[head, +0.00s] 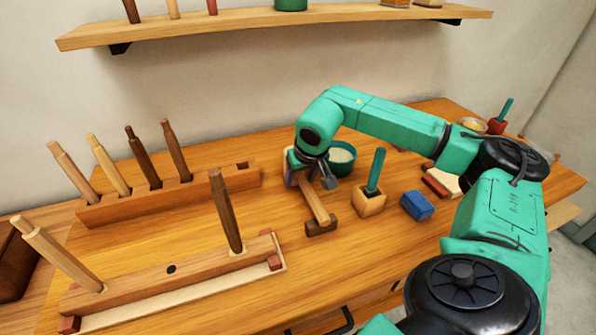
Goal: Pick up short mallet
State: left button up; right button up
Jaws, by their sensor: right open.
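A short mallet lies on the workbench (190,215) near its middle, with a pale wooden handle (317,205) and a dark brown head (321,228) toward me. My right gripper (311,181) is open and points down over the far part of the handle. One dark finger shows on the right of the handle. The far end of the handle is hidden by the gripper, and I cannot tell whether the fingers touch it. My left gripper is not in view.
A wooden block with a green-handled tool (374,172) and a blue block (417,205) stand right of the mallet. A green bowl (341,158) is close behind the gripper. Racks with upright handles (170,190) fill the left. A shelf (270,22) hangs above.

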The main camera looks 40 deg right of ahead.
grip_shut()
jog(key=shift+w+r, duration=0.1)
